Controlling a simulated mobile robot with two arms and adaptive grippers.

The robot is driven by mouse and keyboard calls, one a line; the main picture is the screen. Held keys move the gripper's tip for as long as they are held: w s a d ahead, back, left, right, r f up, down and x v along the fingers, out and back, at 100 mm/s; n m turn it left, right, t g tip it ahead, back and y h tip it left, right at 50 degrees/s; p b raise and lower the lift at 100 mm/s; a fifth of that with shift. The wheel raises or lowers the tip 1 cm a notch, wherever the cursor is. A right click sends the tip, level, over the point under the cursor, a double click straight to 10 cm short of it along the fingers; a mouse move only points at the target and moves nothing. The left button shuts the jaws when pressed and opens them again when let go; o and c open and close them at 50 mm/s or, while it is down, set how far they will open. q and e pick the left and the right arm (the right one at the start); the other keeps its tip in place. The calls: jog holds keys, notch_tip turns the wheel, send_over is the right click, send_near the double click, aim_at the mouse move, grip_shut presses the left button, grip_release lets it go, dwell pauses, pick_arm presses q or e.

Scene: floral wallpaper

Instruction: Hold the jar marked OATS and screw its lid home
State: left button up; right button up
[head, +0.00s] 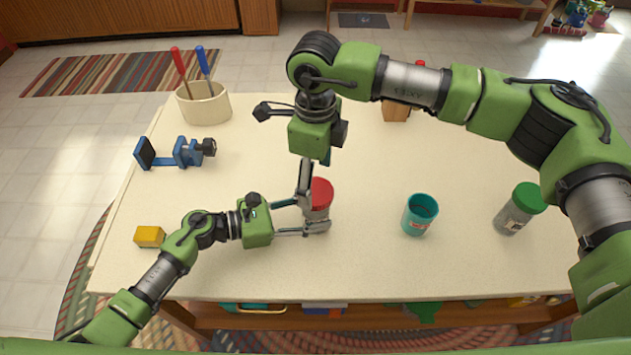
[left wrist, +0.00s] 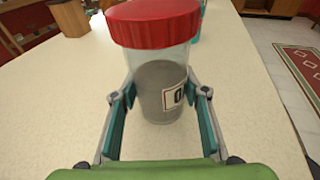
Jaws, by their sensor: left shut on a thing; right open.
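A clear jar (head: 317,216) with grey contents stands upright on the table under a red lid (head: 321,190). In the left wrist view the jar (left wrist: 160,80) shows part of a white label with an "O"; the rest is turned away. The red lid (left wrist: 155,24) sits on top, looking about level; I cannot tell how tight it is. My left gripper (head: 314,211) is shut on the jar's body, one finger on each side. My right gripper (head: 314,174) points down over the lid with its jaws open, one finger beside the lid; contact is unclear.
A teal cup (head: 420,214) and a green-lidded jar (head: 518,210) stand to the right. A yellow block (head: 149,236), a blue clamp-like device (head: 180,153) and a cream crock (head: 204,104) with two tools are left. A wooden block (head: 396,111) stands at the back.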

aim_at(315, 191)
jog(key=shift+r, duration=1.85)
pick_arm(q)
jog(key=o, duration=1.2)
jog(key=shift+c, duration=0.2)
